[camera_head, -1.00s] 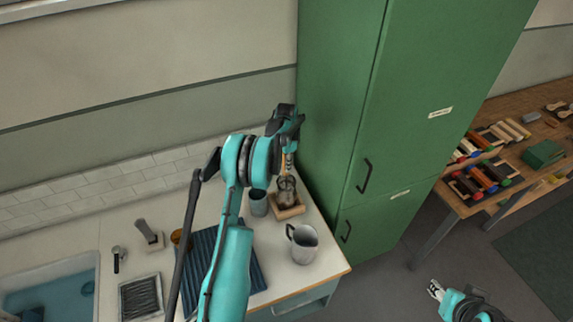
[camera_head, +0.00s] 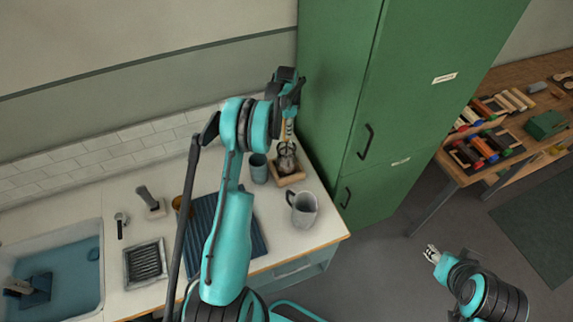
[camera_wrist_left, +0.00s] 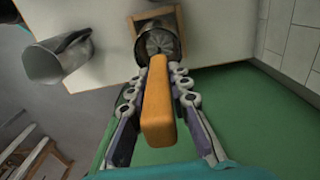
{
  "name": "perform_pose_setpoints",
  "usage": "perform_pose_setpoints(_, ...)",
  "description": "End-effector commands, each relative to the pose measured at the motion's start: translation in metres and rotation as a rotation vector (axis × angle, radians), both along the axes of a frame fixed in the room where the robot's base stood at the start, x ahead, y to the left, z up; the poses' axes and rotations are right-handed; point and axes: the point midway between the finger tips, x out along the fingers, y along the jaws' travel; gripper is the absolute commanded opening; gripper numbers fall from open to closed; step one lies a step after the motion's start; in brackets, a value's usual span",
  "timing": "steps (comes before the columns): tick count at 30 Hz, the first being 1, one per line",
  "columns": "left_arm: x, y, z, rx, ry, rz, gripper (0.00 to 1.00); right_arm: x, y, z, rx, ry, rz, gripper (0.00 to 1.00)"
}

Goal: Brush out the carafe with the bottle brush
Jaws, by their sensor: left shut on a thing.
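My left gripper (camera_head: 289,103) is shut on the bottle brush, and its orange handle (camera_wrist_left: 158,110) stands between the fingers in the left wrist view. The brush points down into the glass carafe (camera_head: 286,160); the carafe's round mouth (camera_wrist_left: 158,42) shows just beyond the handle. How deep the bristles sit is hard to tell. The carafe stands upright on a square wooden base (camera_head: 290,180). My right gripper (camera_head: 432,254) is out over the floor at the right, away from the counter; its finger gap is too small to read.
A grey pitcher (camera_head: 303,210) stands near the counter's front right corner. A grey-blue cup (camera_head: 259,168) is left of the carafe. A dark ribbed mat (camera_head: 255,235) lies under my left arm. The tall green cabinet (camera_head: 340,90) rises close on the right.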

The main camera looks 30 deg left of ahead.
Motion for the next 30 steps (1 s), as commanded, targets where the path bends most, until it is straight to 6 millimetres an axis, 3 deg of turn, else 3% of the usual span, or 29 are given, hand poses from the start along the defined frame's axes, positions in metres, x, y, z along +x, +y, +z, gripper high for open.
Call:
perform_pose_setpoints(22,0.008,0.010,0.000,0.001,-0.001,0.001,0.00,0.000,0.000,-0.003,0.000,0.000,0.000,0.40)
perform_pose_setpoints(30,0.008,0.010,0.016,0.001,-0.001,0.000,0.00,0.000,0.000,0.003,0.000,0.000,0.000,0.40)
